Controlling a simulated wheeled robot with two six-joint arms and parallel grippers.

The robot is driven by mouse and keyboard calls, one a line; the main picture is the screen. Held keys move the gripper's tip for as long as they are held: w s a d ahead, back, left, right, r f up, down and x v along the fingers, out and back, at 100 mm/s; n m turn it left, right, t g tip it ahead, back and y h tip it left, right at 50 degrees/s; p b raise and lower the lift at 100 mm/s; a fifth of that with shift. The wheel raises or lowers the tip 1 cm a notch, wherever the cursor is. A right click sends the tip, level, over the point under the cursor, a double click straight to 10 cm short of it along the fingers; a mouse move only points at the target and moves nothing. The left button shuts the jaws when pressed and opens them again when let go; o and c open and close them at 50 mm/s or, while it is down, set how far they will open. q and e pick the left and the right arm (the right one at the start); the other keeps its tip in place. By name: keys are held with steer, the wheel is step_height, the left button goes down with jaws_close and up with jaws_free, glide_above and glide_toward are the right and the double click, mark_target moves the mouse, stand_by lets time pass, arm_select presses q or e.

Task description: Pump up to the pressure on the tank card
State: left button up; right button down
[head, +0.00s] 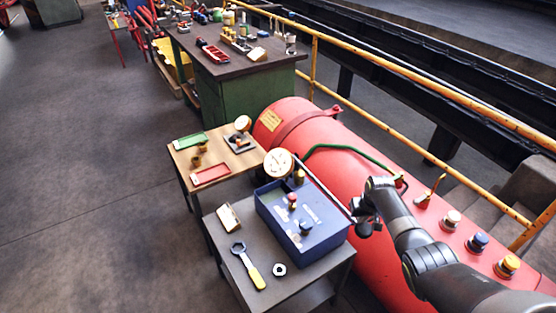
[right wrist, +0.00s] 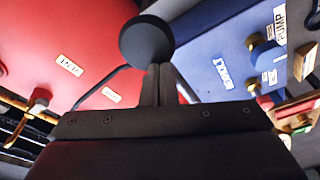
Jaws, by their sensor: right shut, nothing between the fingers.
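A blue pump box (head: 330,245) stands on the near grey table, with valve knobs on its top. A label reading PUMP (right wrist: 281,28) shows on it in the right wrist view. A round dial gauge (head: 278,165) stands at its back edge. The red tank (head: 350,160) lies to its right, with a small yellow card (head: 270,121) on its far end, too small to read. My right gripper (head: 362,222) is between box and tank, its fingers shut and empty. A black ball knob (right wrist: 147,40) is just beyond the fingertips (right wrist: 160,85); I cannot tell whether they touch it. My left gripper is out of view.
A wrench (head: 248,265), a nut (head: 279,269) and a small card stand (head: 229,217) are on the grey table. Valves and a green hose (head: 345,148) sit on the tank. A yellow railing (head: 400,108) runs behind.

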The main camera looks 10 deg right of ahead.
steer(key=w+p+v, duration=0.2)
steer(key=p+v, duration=0.6)
steer(key=v, duration=0.4)
steer(key=shift+d+r, duration=0.3)
steer(key=shift+r, duration=0.15)
